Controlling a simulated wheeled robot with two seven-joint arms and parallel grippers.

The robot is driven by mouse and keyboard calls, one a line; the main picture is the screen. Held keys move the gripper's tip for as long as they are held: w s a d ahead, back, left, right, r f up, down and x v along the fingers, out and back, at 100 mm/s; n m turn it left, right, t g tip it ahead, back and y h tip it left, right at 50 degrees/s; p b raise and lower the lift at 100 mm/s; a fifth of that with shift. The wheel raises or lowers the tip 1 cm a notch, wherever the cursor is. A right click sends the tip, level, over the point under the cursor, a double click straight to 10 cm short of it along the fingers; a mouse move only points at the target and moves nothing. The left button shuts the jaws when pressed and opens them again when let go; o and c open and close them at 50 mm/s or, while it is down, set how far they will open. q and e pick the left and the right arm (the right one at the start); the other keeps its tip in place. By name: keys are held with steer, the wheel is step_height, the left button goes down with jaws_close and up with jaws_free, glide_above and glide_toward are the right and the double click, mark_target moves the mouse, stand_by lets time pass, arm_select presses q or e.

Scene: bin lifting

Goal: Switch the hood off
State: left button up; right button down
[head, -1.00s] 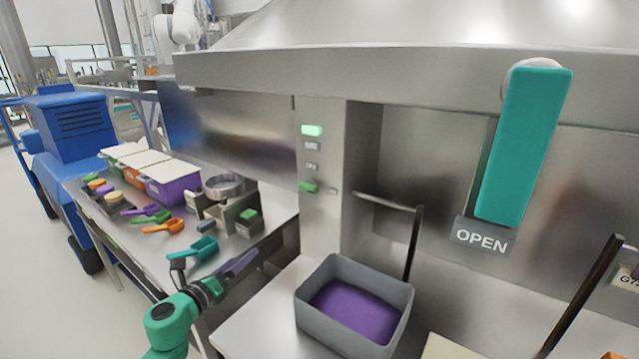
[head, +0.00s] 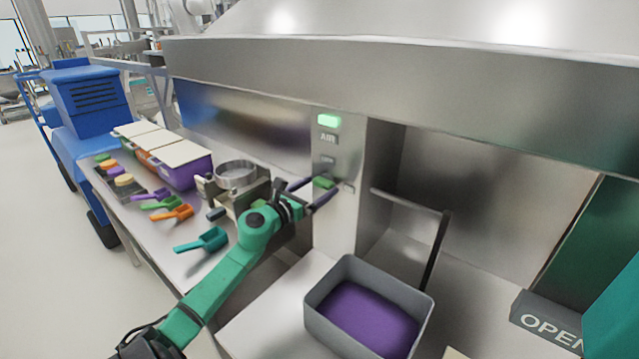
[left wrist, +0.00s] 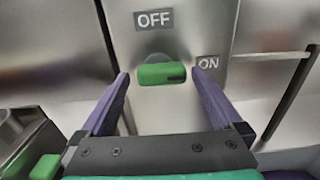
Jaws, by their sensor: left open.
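The hood's green switch knob (head: 323,183) is on the front of the steel post, lying level. In the left wrist view the knob (left wrist: 162,73) has a dark mark at its right end, toward the ON label (left wrist: 208,63); the OFF label (left wrist: 153,19) is above it. My left gripper (head: 319,189) is open at the post, its purple fingers on either side of the knob. The left wrist view shows gaps between both fingers and the knob. A green lamp (head: 329,121) glows above the AIR label. My right gripper is not in view.
A grey bin (head: 427,311) with purple contents stands on the bench right of my left arm. A dark bar handle (head: 437,250) juts out right of the post. Colored scoops and a round metal pan (head: 237,176) lie on the left table. The steel hood (head: 400,80) overhangs above.

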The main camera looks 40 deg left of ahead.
arm_select(q)
steer(key=shift+w+d+r, duration=0.1)
steer(key=shift+w+r, duration=0.05)
steer(key=shift+w, duration=0.2)
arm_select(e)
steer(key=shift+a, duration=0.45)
arm_select(q)
steer(key=c, duration=1.2)
steer(key=shift+c, duration=0.2)
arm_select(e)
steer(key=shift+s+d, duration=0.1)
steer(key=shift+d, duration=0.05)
